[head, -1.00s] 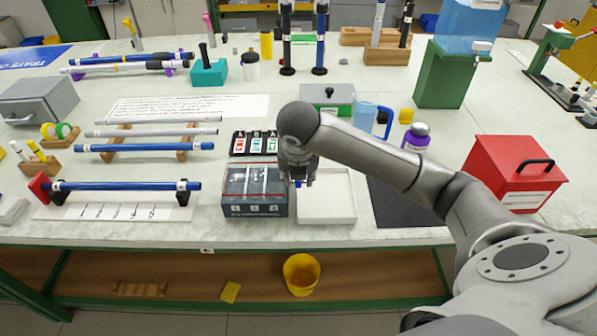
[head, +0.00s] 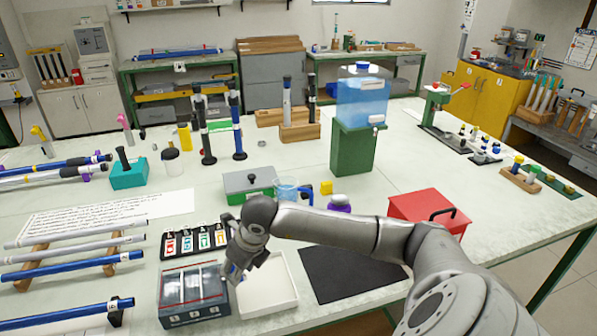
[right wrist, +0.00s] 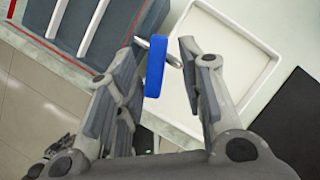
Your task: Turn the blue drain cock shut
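The blue drain cock handle (right wrist: 154,66) shows in the right wrist view, on a short metal pipe (right wrist: 174,60) at the wall of a dark grey rinse box (right wrist: 118,18). The handle lies crosswise to the pipe. In the head view the box (head: 193,292) stands near the table's front edge, and my right gripper (head: 236,270) hides most of the cock. In the right wrist view my right gripper (right wrist: 157,55) is open, one finger on each side of the handle, with visible gaps. My left gripper is not in view.
A white tray (head: 290,303) lies right of the box, under the pipe end. Rod racks (head: 70,262) are at left.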

